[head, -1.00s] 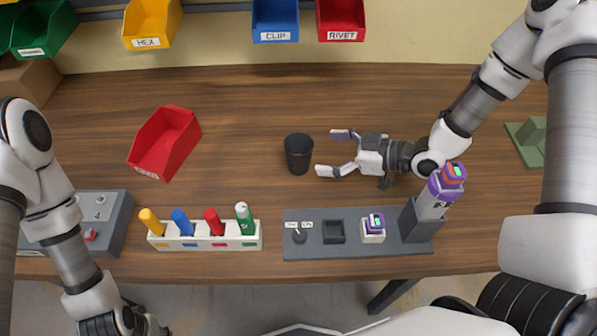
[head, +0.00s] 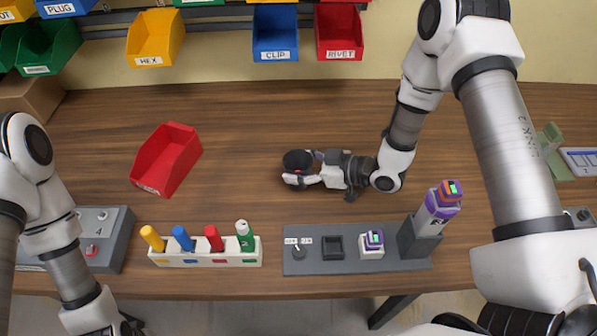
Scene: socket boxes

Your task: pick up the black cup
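The black cup (head: 297,158) stands upright on the wooden table, near the middle of the head view. My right gripper (head: 302,168) reaches it from the right, low over the table. One finger lies across the cup's near side, hiding its lower part. The other finger goes behind the cup and is mostly hidden. The fingers are closed in on the cup, which shows no clear lift. My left gripper (head: 130,325) is at the bottom left, cut by the frame edge, and its fingers cannot be made out.
A red bin (head: 166,160) lies left of the cup. Labelled bins hang at the back. The table behind the cup is clear.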

